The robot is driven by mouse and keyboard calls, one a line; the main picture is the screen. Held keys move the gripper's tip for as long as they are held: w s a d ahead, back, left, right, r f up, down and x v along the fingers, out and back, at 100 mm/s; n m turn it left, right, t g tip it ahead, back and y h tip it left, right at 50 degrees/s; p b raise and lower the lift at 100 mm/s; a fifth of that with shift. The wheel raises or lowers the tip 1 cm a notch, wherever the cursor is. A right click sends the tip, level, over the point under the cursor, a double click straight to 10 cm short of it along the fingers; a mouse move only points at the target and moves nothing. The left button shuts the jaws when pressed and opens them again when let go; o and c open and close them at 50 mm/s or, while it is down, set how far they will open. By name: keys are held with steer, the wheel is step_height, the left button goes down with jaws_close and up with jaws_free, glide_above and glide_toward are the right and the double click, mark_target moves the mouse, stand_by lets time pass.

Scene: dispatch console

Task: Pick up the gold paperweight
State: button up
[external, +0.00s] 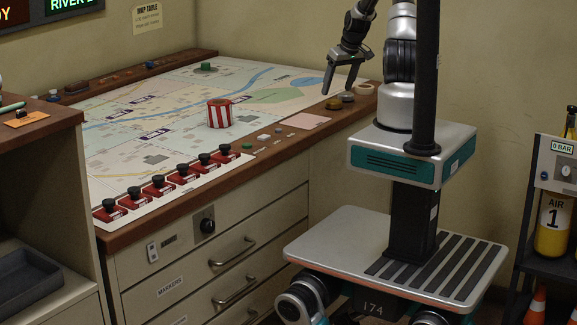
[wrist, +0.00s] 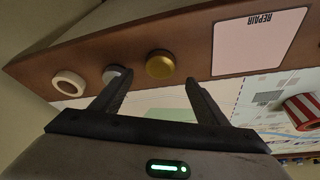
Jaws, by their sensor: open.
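The gold paperweight (wrist: 160,64) is a small round disc on the brown wooden border of the map table. In the wrist view it lies ahead of my gripper (wrist: 155,85), between the lines of the two fingers and apart from them. In the external view the gold paperweight (external: 333,104) sits near the table's right edge. My gripper (external: 339,88) hangs above it with fingers spread and nothing between them.
A grey disc (wrist: 113,74) lies close beside the gold one, partly behind a finger. A cream ring (wrist: 69,84) is farther left.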

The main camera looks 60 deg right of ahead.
mark_target(334, 100)
steer(key=x, duration=0.5)
steer(key=shift+s+a+f, duration=0.1)
steer(key=shift+s+f, duration=0.1)
steer(key=shift+f, duration=0.05)
steer(key=c, duration=1.4)
steer(key=shift+r, duration=0.15)
steer(key=shift+c, duration=0.5)
